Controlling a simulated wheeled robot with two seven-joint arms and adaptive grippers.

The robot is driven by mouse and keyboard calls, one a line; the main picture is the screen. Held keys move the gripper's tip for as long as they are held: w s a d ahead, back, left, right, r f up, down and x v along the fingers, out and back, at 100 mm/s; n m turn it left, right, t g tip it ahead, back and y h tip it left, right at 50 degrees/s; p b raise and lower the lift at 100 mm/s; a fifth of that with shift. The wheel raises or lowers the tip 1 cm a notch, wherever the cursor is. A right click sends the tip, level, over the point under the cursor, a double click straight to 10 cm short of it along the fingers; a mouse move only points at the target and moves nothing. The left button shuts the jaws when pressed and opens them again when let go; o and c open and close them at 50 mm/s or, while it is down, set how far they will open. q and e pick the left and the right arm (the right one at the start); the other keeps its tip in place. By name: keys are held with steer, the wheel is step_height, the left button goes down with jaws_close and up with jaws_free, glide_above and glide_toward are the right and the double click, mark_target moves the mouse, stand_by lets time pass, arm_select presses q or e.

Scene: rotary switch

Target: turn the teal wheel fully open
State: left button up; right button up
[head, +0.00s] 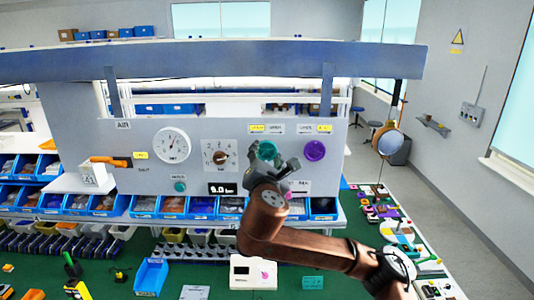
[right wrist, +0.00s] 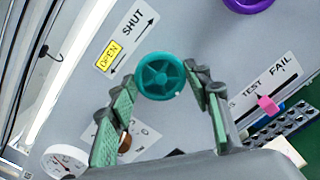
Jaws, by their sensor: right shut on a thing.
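The teal wheel (head: 267,149) is on the grey upright panel, with a purple wheel to its right. In the right wrist view the teal wheel (right wrist: 160,76) is a round, spoked handwheel. My right gripper (head: 274,165) reaches it from below and in front. In the right wrist view its green-padded fingers (right wrist: 161,82) stand on either side of the wheel's rim and are shut on it. A label with yellow OPEN and white SHUT arrows (right wrist: 122,45) is beside the wheel. My left gripper is not in view.
The purple wheel (head: 315,150) is close on the right. Left of the teal wheel are a dial knob (head: 221,156), a round gauge (head: 172,145) and an orange lever (head: 108,161). Blue bins (head: 145,207) line the panel's foot. A TEST/FAIL label (right wrist: 262,88) is near the gripper.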

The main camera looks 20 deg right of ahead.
steer(key=shift+f, duration=0.2)
stand_by(0.3)
steer(key=o, duration=1.2)
steer(key=shift+r, duration=0.1)
steer(key=shift+c, duration=0.2)
steer(key=shift+s, duration=0.1)
steer(key=v, duration=0.7)
steer(key=shift+s, duration=0.2)
steer(key=shift+a, duration=0.1)
